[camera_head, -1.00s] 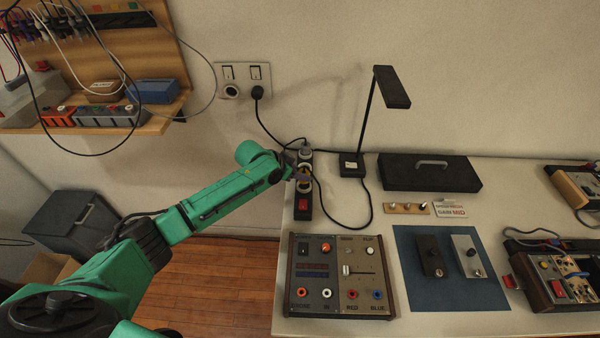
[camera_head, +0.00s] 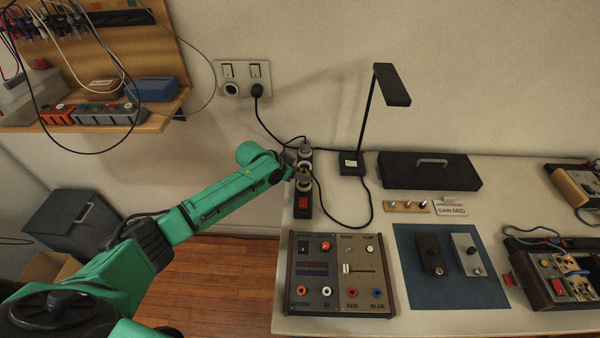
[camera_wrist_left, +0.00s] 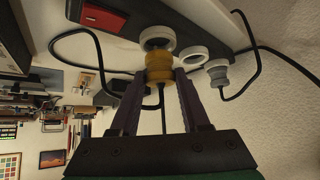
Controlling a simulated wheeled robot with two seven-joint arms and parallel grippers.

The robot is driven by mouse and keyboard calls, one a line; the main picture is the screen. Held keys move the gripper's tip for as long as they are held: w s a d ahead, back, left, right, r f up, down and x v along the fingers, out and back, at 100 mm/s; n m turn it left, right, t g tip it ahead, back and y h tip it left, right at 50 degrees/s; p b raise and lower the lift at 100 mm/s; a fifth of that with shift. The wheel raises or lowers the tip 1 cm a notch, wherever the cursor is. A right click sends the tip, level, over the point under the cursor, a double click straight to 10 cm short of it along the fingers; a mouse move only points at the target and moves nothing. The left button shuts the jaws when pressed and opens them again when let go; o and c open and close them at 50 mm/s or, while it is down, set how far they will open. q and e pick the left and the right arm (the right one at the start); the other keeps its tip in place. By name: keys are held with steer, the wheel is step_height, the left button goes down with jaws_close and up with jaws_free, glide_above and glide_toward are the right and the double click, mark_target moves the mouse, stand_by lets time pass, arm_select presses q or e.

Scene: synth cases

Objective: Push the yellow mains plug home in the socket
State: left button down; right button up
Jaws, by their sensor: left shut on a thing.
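The yellow mains plug (camera_wrist_left: 158,68) sits between the two purple fingers of my left gripper (camera_wrist_left: 158,88), which is shut on it. In the left wrist view the plug is lined up with the white-ringed socket (camera_wrist_left: 158,38) nearest the red switch, at its mouth. Part of the socket's dark inside shows beyond the plug; whether the pins are in it I cannot tell. The plug's dark cord runs back between the fingers. In the head view my left gripper (camera_head: 298,175) is over the black power strip (camera_head: 302,212) and mostly hides the plug. My right gripper is not in view.
The strip also has an empty middle socket (camera_wrist_left: 192,57) and a grey plug (camera_wrist_left: 217,72) in the end one. Its red switch (camera_head: 303,202) is close by. Cords loop around it. A lamp (camera_head: 352,163) stands to the right, and a control box (camera_head: 328,312) in front.

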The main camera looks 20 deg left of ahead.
arm_select(q)
steer(key=shift+f+b, duration=0.5)
steer(key=shift+f, duration=0.3)
steer(key=shift+c, duration=1.5)
jaws_free()
steer(key=shift+r, duration=0.1)
steer(key=v, duration=1.4)
steer(key=shift+s+r, duration=0.2)
